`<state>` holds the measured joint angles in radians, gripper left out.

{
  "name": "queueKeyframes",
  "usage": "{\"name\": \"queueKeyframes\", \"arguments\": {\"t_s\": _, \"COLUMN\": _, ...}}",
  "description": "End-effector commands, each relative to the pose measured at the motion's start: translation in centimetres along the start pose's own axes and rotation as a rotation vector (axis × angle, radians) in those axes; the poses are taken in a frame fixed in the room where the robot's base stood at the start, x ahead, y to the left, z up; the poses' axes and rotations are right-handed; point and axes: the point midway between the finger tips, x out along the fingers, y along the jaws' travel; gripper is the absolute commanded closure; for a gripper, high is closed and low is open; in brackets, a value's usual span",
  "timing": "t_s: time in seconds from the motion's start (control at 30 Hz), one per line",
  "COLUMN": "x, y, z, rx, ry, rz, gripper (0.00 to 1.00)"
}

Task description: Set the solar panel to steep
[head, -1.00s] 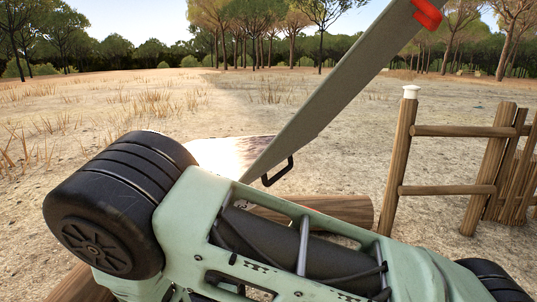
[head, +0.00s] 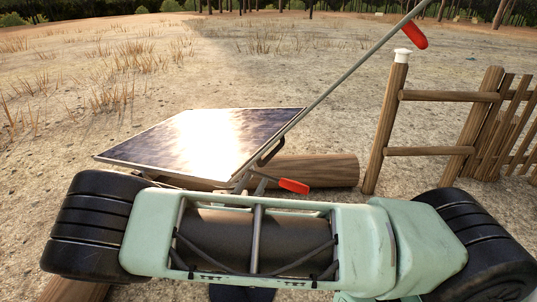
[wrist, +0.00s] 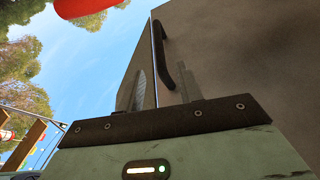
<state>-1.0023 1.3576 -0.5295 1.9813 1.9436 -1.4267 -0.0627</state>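The solar panel (head: 165,145) is left of centre in the head view, dark, with a bright glare on its face. It lies tilted at a low angle. A red-tipped lever (head: 293,186) shows by its lower right corner. A long grey board (head: 335,88), seen nearly edge-on, rises to the upper right and has a black handle (head: 270,151) near its lower end. In the wrist view my gripper (wrist: 161,82) has its fingers apart, close to a grey-brown surface (wrist: 235,50) with a black bar handle (wrist: 164,48). My gripper is not visible in the head view.
A red grip (head: 415,35) hangs near the board's upper end. A log (head: 325,170) lies behind the panel's right corner. A wooden fence (head: 430,150) stands at the right. Dry open ground (head: 220,65) lies beyond. A red cylinder (wrist: 85,6) shows at the top of the wrist view.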

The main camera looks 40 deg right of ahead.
Motion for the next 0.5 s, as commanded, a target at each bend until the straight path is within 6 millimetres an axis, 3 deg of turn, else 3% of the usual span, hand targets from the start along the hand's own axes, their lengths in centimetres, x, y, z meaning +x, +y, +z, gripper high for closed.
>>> {"name": "queueKeyframes", "arguments": {"t_s": 0.2, "x": 4.8, "y": 0.1, "z": -0.1, "rx": -0.003, "ry": 0.001, "rz": 0.002, "gripper": 0.64}}
{"name": "queueKeyframes", "arguments": {"t_s": 0.5, "x": 8.9, "y": 0.0, "z": -0.1, "rx": -0.001, "ry": 0.0, "rz": 0.0, "gripper": 0.64}}
